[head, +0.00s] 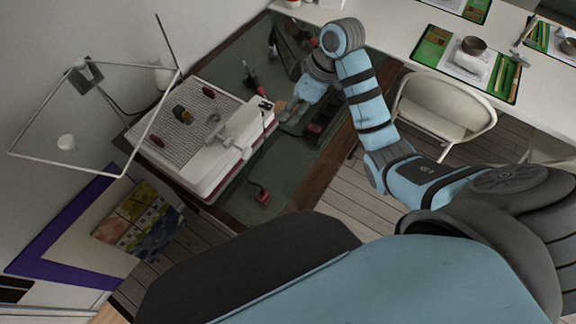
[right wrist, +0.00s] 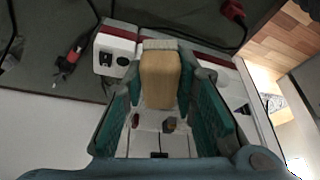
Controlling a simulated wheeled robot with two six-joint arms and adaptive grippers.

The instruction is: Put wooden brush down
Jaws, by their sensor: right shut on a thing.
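My right gripper (head: 290,112) is over the green workbench, beside the right side of the white machine, in the head view. In the right wrist view the teal fingers of this gripper (right wrist: 160,100) are shut on the wooden brush (right wrist: 160,80). The brush is a tan wooden block with a pale grey bristle edge at its far end. It looks held above the machine and bench; the gap below cannot be judged. My left gripper is not in view.
The white machine (head: 228,159) has a perforated bed (head: 190,106) with small dark red and black-yellow pieces on it. A red-and-black tool (head: 260,194) lies on the green bench (head: 235,205). A white chair (head: 440,108) and a long white table (head: 400,32) stand to the right.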

